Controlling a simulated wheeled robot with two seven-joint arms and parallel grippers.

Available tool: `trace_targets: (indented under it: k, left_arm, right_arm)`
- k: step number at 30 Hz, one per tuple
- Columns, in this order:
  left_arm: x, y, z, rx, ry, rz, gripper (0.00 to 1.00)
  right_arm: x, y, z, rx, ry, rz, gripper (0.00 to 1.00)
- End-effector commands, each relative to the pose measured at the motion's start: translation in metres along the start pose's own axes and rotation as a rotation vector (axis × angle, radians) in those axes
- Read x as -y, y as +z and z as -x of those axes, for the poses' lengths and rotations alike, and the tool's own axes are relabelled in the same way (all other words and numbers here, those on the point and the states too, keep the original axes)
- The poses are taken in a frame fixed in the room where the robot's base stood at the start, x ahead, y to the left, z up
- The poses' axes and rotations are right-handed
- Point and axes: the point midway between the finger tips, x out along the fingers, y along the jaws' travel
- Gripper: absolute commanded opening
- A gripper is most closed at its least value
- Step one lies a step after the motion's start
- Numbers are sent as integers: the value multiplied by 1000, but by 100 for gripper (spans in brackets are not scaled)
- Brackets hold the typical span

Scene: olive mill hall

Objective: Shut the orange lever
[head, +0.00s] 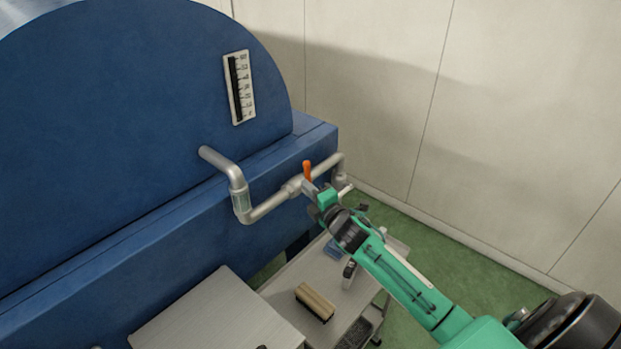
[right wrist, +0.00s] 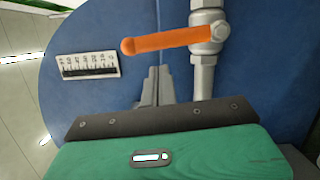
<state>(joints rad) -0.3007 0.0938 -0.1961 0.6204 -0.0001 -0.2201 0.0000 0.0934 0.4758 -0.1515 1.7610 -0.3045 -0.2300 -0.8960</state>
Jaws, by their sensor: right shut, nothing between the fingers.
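The orange lever (head: 307,170) sits on a metal pipe (head: 265,209) in front of the blue tank (head: 130,110). It sticks up from the pipe in the head view. In the right wrist view the lever (right wrist: 165,42) lies crosswise to the pipe (right wrist: 203,78), its rounded free end to the left and its other end at the valve body (right wrist: 208,30). My right gripper (head: 313,187) is beside the lever in the head view. Its fingers (right wrist: 156,86) are shut and empty, just below the lever in the wrist picture; contact cannot be told. My left gripper is out of view.
A white gauge strip (head: 239,87) is on the tank. Below the pipe, a pale trolley (head: 278,287) carries a brush (head: 315,302) and a small bottle (head: 349,273). A light tabletop (head: 215,315) is at the front. A pale wall (head: 500,110) stands behind, with green floor (head: 480,258) at the right.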

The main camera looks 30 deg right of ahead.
Motion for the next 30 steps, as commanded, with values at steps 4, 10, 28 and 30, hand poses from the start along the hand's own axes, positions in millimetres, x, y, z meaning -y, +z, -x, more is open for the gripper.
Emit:
trace_targets:
  k: [4,10,28,30]
  left_arm:
    - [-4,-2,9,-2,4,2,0]
    - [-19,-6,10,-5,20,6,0]
    - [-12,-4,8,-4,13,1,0]
    - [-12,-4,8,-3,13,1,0]
  right_arm:
    - [-2,10,-10,0,0,-1,0]
    - [0,14,-14,0,1,-1,0]
    - [-3,31,-23,1,2,1,0]
    - [-3,32,-23,3,2,1,0]
